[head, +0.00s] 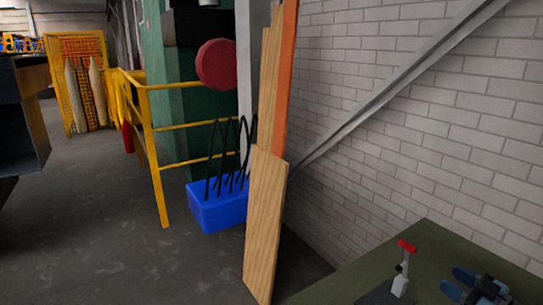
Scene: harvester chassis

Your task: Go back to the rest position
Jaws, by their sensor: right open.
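My right gripper (453,280) shows at the bottom right of the head view, above the green table top (430,245). Its two blue fingers are apart, and no object shows between them. The lower part of the gripper and its arm are cut off by the frame's bottom edge. A small clamp with a red handle (406,246) stands on the table just left of the gripper, apart from it in the picture. My left gripper is not in view.
Wooden boards (265,220) lean by the white brick wall (440,120). A blue bin (218,207) with black hoops stands beside a yellow railing (158,185). A dark shelf unit (22,120) is at the left edge. Grey floor (100,230) is clear at lower left.

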